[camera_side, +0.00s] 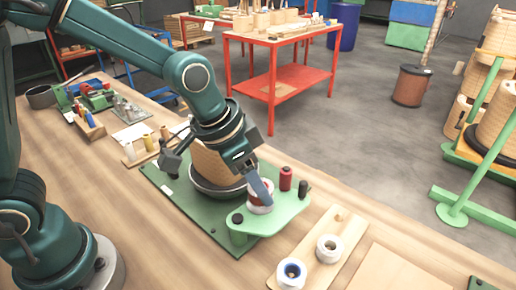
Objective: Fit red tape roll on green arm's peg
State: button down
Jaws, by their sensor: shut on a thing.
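The red tape roll (259,208), showing red above a pale lower band, is at the tip of my gripper (262,191). My gripper points down and is shut on the roll; its fingers hide part of it. The roll is over the green arm (285,214), close to its top surface. The peg under or inside the roll is hidden, so I cannot tell whether the roll is around it. The arm also bears a dark red spool (286,179), a black post (304,188) and a dark green post (238,221).
A wound tan coil (215,166) stands on a dark green base plate (172,192) close behind my gripper. The bench's right front is mostly clear.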

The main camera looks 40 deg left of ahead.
jog(key=shift+f, duration=0.1)
dwell(0.3)
jog(key=shift+f, duration=0.35)
jog(key=shift+f, duration=0.1)
grip_release()
dwell(0.3)
jog(key=shift+r, duration=2.55)
